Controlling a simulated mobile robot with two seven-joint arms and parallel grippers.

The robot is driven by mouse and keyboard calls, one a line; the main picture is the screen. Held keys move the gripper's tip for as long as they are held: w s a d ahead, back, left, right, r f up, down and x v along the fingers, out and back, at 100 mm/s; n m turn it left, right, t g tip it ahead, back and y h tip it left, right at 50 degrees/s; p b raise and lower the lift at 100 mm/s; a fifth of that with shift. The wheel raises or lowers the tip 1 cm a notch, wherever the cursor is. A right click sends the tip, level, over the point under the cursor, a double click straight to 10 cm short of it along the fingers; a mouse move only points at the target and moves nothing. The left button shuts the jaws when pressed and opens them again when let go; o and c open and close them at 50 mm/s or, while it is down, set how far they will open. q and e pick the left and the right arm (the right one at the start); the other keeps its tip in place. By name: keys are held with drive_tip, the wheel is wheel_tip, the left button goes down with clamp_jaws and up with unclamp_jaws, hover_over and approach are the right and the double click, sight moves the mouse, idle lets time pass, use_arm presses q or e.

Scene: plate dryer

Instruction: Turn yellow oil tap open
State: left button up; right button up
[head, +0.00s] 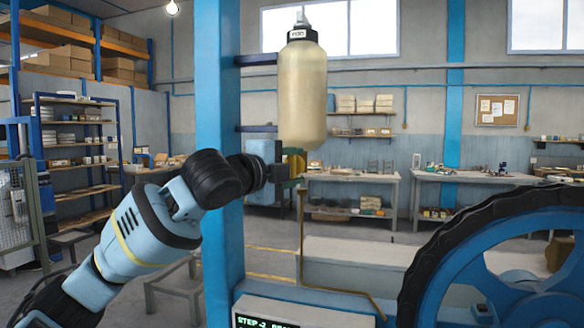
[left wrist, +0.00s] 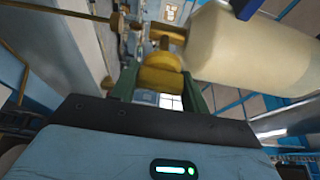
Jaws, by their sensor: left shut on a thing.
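The yellow oil tap (head: 294,160) sits just under the cream-coloured oil bottle (head: 303,95), at the top of a thin brass pipe (head: 301,230). My left gripper (head: 287,165) reaches it from the left and is shut on its yellow handle. In the left wrist view the round yellow handle (left wrist: 160,78) lies between the two green fingers (left wrist: 160,90). The bottle also shows there, at the upper right (left wrist: 250,50). The fingers partly hide the tap in the head view, and I cannot tell how far it is turned. My right gripper is not in view.
A blue post (head: 220,260) stands behind my left arm, with brackets toward the bottle. A large blue wheel with a black rim (head: 425,265) fills the lower right. A display panel (head: 290,315) is at the bottom. Workbenches and shelves stand farther back.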

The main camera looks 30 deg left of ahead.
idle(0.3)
use_arm(q)
drive_tip(key=o, duration=1)
drive_tip(key=shift+s+a, duration=0.2)
drive_tip(key=shift+s, duration=1.1)
drive_tip(key=shift+s+a, duration=0.2)
drive_tip(key=shift+s, duration=1.05)
drive_tip(key=shift+s+a, duration=0.2)
drive_tip(key=shift+s, duration=1.1)
